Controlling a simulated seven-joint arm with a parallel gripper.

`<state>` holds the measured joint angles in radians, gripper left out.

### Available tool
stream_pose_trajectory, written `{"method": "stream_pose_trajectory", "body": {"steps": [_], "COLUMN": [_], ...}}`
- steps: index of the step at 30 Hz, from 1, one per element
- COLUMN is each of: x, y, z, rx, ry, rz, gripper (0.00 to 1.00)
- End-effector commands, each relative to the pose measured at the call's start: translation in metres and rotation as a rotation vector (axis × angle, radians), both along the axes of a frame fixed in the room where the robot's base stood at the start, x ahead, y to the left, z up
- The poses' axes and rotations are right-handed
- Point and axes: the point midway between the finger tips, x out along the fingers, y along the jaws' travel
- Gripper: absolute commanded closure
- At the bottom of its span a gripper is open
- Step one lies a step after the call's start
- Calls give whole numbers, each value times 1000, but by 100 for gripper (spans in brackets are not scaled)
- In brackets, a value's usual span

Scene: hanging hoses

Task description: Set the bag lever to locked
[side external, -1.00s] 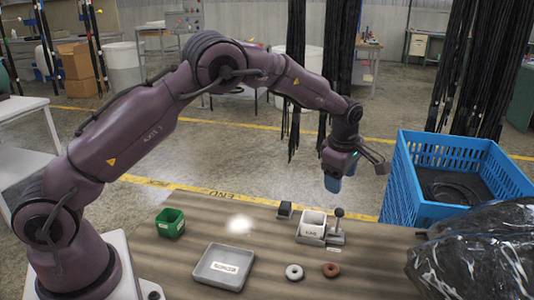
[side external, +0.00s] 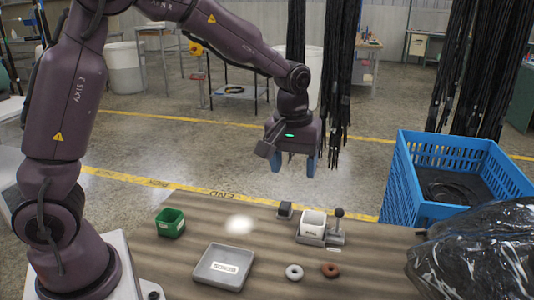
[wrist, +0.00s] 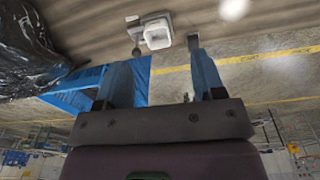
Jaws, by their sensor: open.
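A lever with a dark ball knob (side external: 338,213) stands upright beside a white square cup (side external: 313,222) on a grey base, on the wooden table. Its label is too small to read. The wrist view shows the cup (wrist: 158,36) near the top, with a dark knob-like shape (wrist: 136,51) left of it, at a fingertip in the picture. My gripper (side external: 293,166) is open and empty, blue fingers pointing down. It is in the air behind and above the cup and lever, touching neither. A shiny black bag (side external: 480,255) lies at the right.
A blue crate (side external: 440,215) with dark hoses stands right of the lever. A black block (side external: 284,209) is left of the cup. A green bin (side external: 170,223), a grey tray (side external: 222,266) and two rings (side external: 294,272) lie around. Black hoses (side external: 336,80) hang behind my gripper.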

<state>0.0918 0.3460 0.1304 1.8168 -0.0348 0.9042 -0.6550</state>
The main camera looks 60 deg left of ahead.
Motion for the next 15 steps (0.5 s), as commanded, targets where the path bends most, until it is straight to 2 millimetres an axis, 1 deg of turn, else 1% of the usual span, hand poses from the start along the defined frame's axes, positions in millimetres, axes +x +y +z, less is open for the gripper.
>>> {"method": "stream_pose_trajectory", "body": {"steps": [1, 6, 10, 15], "x": [-9, -35, -50, -61], "y": [0, -3, -4, -5], "z": [8, 25, 33, 38], "rx": [-2, 1, 4, 8], "ry": [-9, -28, -42, -50], "rz": [-44, -189, -267, -322], "gripper": [37, 37, 37, 37]}}
